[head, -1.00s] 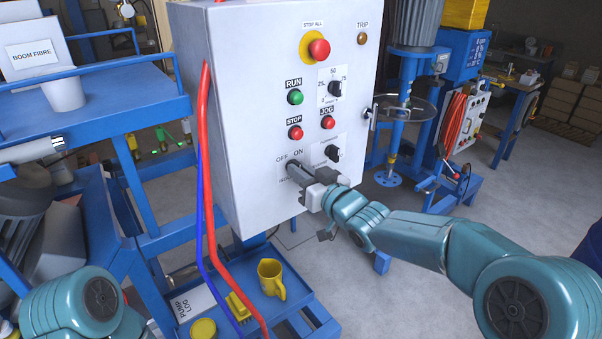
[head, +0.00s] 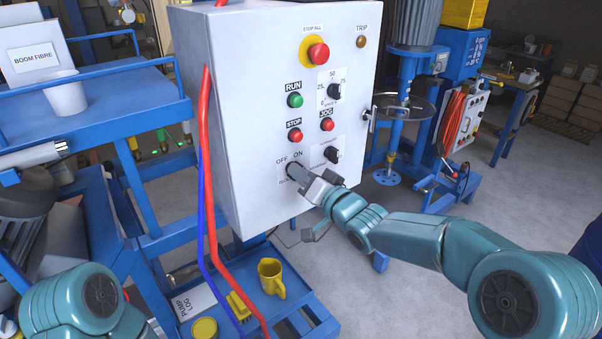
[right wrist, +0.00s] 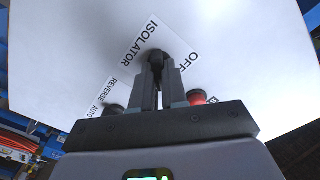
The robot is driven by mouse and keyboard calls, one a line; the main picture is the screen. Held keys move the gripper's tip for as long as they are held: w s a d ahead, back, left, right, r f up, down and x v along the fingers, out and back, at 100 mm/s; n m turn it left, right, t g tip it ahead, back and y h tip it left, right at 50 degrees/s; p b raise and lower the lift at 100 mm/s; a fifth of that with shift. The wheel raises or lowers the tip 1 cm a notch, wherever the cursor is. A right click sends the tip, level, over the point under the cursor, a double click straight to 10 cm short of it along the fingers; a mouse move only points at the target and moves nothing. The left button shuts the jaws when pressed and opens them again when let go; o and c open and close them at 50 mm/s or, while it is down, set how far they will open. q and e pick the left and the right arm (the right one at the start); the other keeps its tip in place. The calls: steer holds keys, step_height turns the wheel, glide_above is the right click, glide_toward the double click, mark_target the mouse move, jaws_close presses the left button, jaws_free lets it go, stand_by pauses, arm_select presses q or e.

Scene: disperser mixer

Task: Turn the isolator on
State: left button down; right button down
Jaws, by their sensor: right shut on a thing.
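The isolator knob (right wrist: 155,54) is a dark rotary knob at the lower left of the grey control cabinet's front. Its white label has OFF at left and ON above in the head view. My right gripper (head: 294,173) is at the knob, its fingers shut on it. In the right wrist view the two dark fingers (right wrist: 155,72) close around the knob, and the ISOLATOR label appears slanted. The fingers hide most of the knob, so its pointing direction cannot be told.
The control cabinet (head: 250,120) also has a red stop-all button (head: 319,53), a green run button (head: 295,100), red stop and jog buttons, and other knobs. Red and blue hoses (head: 206,180) hang along its left edge.

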steer(key=shift+d+r, duration=0.1)
steer(key=shift+r, duration=0.25)
steer(key=c, duration=1.3)
jaws_free()
steer(key=shift+w, duration=0.1)
steer(key=shift+c, duration=0.2)
steer(key=shift+o, duration=0.9)
steer(key=shift+f, duration=0.15)
steer(key=shift+f, duration=0.1)
steer(key=b+v, duration=0.4)
steer(key=v, duration=1.2)
steer(key=shift+s+b, duration=0.25)
steer(key=shift+b, duration=0.15)
steer(key=shift+d, duration=0.15)
